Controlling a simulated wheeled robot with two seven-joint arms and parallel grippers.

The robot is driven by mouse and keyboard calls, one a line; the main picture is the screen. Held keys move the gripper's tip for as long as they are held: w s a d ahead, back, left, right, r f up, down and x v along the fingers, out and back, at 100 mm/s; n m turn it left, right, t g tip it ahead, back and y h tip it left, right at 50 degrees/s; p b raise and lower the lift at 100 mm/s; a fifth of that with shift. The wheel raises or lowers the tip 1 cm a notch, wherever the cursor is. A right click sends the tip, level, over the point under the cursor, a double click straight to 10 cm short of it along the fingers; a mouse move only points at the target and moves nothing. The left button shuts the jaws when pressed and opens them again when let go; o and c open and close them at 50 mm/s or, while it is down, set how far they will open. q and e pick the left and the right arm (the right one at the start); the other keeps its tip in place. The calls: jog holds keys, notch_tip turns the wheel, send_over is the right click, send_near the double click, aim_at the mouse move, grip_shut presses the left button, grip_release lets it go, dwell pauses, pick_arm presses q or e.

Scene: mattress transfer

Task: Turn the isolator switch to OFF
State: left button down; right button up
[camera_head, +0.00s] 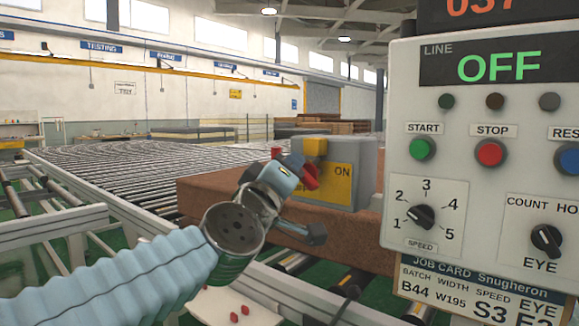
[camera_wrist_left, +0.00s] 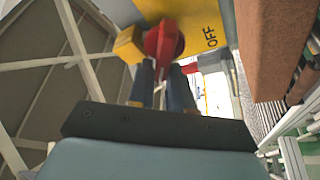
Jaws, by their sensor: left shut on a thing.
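The isolator switch is a grey box (camera_head: 347,165) with a yellow plate (camera_head: 341,185) and a red handle (camera_head: 311,177). ON is readable on the plate in the head view. In the left wrist view the red handle (camera_wrist_left: 163,42) is in front of the yellow plate (camera_wrist_left: 205,25), which shows OFF beside it. My left gripper (camera_head: 298,172) is at the front of the box. In the left wrist view its two dark fingers (camera_wrist_left: 163,72) are shut on the red handle; the exact contact is partly hidden. My right gripper is not in view.
A yellow block (camera_head: 315,146) protrudes from the box by the handle. A brown slab (camera_head: 212,196) lies beside and below the box, above rollers. A grey control panel (camera_head: 474,223) stands close on the right; its display (camera_head: 498,66) reads OFF. A roller conveyor (camera_head: 140,170) stretches behind.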

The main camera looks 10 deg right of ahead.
pick_arm(q)
jog(key=shift+d+f+n+g+y, duration=0.1)
jog(key=shift+f+n+g+y, duration=0.3)
jog(key=shift+n, duration=1.05)
jog(key=shift+f+n+g+y, duration=0.15)
jog(key=shift+n+y, duration=0.4)
jog(key=shift+n, duration=0.85)
jog(key=shift+d+f+n+g+y, duration=0.15)
jog(key=shift+n+g+y, duration=0.25)
jog(key=shift+n, duration=1.05)
jog(key=c, duration=1.1)
grip_release()
jog(key=shift+w+a, duration=0.1)
jog(key=shift+a, duration=0.1)
